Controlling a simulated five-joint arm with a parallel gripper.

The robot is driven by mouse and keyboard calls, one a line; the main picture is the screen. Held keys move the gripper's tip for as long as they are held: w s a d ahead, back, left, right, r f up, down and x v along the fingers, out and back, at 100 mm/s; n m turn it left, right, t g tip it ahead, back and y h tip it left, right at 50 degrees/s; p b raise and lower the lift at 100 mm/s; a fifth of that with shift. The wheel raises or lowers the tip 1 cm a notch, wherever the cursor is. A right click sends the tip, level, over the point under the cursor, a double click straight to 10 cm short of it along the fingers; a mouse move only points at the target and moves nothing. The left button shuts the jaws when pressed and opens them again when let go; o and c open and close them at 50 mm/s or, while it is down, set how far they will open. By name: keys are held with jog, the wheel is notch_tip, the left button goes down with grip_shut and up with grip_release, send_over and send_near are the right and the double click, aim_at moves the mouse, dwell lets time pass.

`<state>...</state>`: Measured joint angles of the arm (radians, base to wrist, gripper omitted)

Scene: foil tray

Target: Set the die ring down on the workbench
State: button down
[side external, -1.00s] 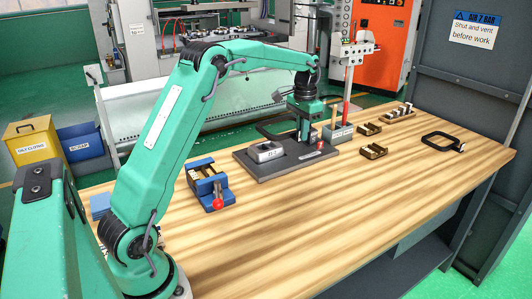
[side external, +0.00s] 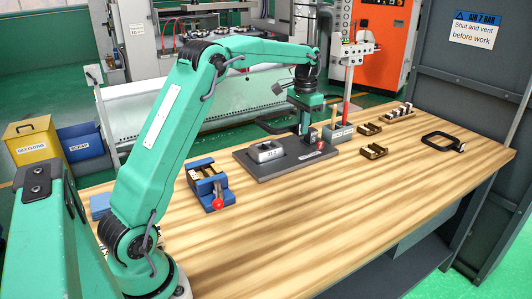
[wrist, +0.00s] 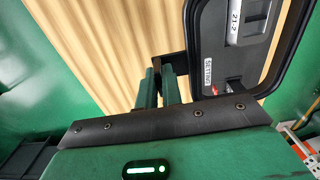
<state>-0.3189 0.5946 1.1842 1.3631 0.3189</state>
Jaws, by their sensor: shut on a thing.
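My gripper (side external: 304,126) is shut on the die ring (side external: 272,126), a black rounded frame. In the side view it holds the ring to its left, above the dark plate (side external: 270,172). In the wrist view my gripper's green fingers (wrist: 161,85) reach the ring's dark tab, and the ring (wrist: 196,45) fills the upper right. The plate shows through its opening. The ring appears clear of the plate, though the gap is hard to judge. The wooden workbench (side external: 370,210) lies below. Part of the ring is hidden behind my gripper.
A block marked 21-2 (side external: 265,152) sits on the plate. A blue fixture with a red knob (side external: 206,184) stands at left. Small brass-coloured blocks (side external: 374,151) and a similar black ring (side external: 446,136) lie to the right. The bench's front middle and right are clear.

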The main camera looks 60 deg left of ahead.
jog(key=shift+w, duration=0.1)
jog(key=w+d+f, duration=0.4)
jog(key=d+f, duration=0.6)
jog(key=f, duration=0.1)
jog(key=shift+w+d, duration=0.15)
jog(key=shift+f, duration=0.35)
jog(key=shift+f, duration=4.05)
jog(key=c, duration=1.8)
grip_release()
jog(key=shift+r, duration=0.15)
